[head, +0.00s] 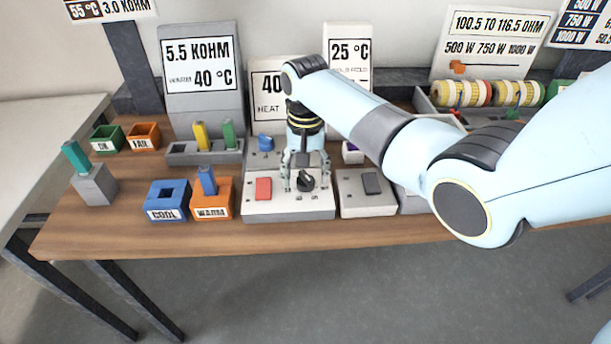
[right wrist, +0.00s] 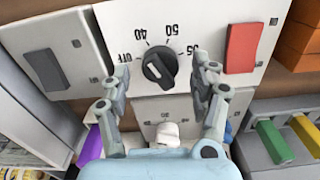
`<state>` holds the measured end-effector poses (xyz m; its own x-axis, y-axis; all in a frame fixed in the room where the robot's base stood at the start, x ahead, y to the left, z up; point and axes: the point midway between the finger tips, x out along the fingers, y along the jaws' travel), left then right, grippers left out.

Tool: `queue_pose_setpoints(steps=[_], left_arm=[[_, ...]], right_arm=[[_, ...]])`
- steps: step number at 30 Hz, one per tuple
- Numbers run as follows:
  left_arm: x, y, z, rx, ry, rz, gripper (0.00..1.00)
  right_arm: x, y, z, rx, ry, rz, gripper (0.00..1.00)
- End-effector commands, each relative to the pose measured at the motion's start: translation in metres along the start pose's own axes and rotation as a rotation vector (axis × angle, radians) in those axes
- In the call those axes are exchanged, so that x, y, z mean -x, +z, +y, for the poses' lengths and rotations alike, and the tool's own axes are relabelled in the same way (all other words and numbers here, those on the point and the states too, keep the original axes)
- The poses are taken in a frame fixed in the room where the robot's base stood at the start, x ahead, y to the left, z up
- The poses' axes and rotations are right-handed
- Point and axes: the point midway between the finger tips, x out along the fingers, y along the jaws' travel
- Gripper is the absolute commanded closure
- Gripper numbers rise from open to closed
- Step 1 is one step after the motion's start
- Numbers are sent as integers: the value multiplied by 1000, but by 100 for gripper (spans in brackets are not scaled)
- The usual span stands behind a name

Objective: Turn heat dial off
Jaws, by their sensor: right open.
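The black heat dial (head: 306,181) is on the sloped white panel of the heat box (head: 290,207), to the right of a red switch (head: 263,188). In the right wrist view the dial (right wrist: 157,68) has marks around it, including OFF, 40 and 50. Its ridge slants from upper left to lower right; I cannot tell surely which mark it points to. My right gripper (head: 304,184) is above the panel with its fingers apart. In the wrist view its open fingers (right wrist: 163,80) stand on either side of the dial, with gaps visible. My left gripper is not in view.
A grey box with a dark switch (head: 371,184) stands just right of the heat box. The orange WARM block (head: 212,204) and blue COOL block (head: 167,199) stand left. A grey rack (head: 205,153) with yellow and green pieces is behind. The table's front edge is clear.

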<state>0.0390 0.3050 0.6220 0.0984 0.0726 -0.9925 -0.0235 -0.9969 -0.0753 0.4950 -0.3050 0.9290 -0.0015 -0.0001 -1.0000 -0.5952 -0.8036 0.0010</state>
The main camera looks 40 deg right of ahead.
Motion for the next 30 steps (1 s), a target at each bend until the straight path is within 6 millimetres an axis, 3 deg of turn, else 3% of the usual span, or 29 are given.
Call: queue_pose_setpoints(steps=[5, 13, 25, 30], left_arm=[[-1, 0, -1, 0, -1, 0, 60], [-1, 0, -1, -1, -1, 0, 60], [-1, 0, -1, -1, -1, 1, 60], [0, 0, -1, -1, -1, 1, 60]], right_arm=[[-13, 0, 0, 0, -1, 0, 38], [-14, 0, 0, 1, -1, 1, 38], [-14, 0, 0, 1, -1, 1, 90], [-14, 0, 0, 5, -1, 1, 93]])
